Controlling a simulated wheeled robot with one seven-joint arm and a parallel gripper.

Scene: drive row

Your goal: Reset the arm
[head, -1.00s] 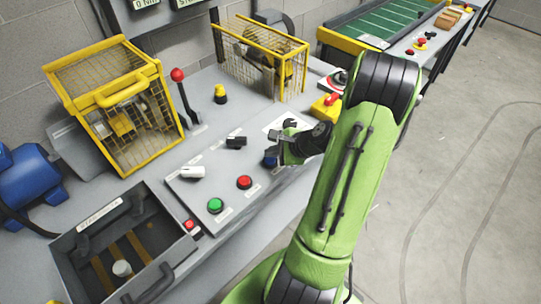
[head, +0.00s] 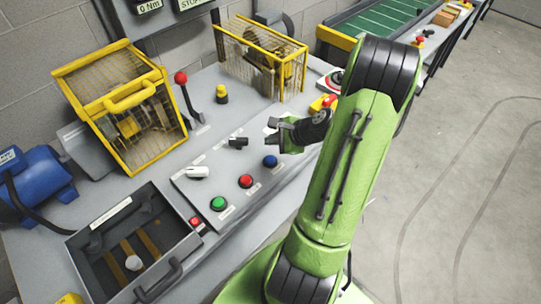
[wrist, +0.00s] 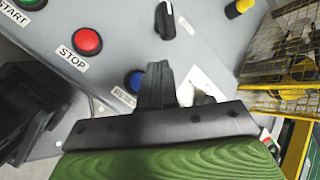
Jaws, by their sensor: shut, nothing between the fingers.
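My gripper (head: 272,133) hangs above the right end of the grey control panel (head: 220,172) in the head view, with my green arm rising at its right. In the wrist view my gripper's fingers (wrist: 156,72) are together, with nothing between them. Below and beside them lie a blue button (wrist: 136,80), a red STOP button (wrist: 87,41) and a black rotary knob (wrist: 165,20). The blue button also shows clear of the gripper in the head view (head: 270,161). I cannot tell the exact height of the fingers above the panel.
A yellow mesh guard (head: 120,105) and a red-knobbed lever (head: 187,95) stand behind the panel. A second yellow cage (head: 262,55) stands farther back. An open grey box (head: 130,245) is at front left. The floor (head: 450,190) at right is clear.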

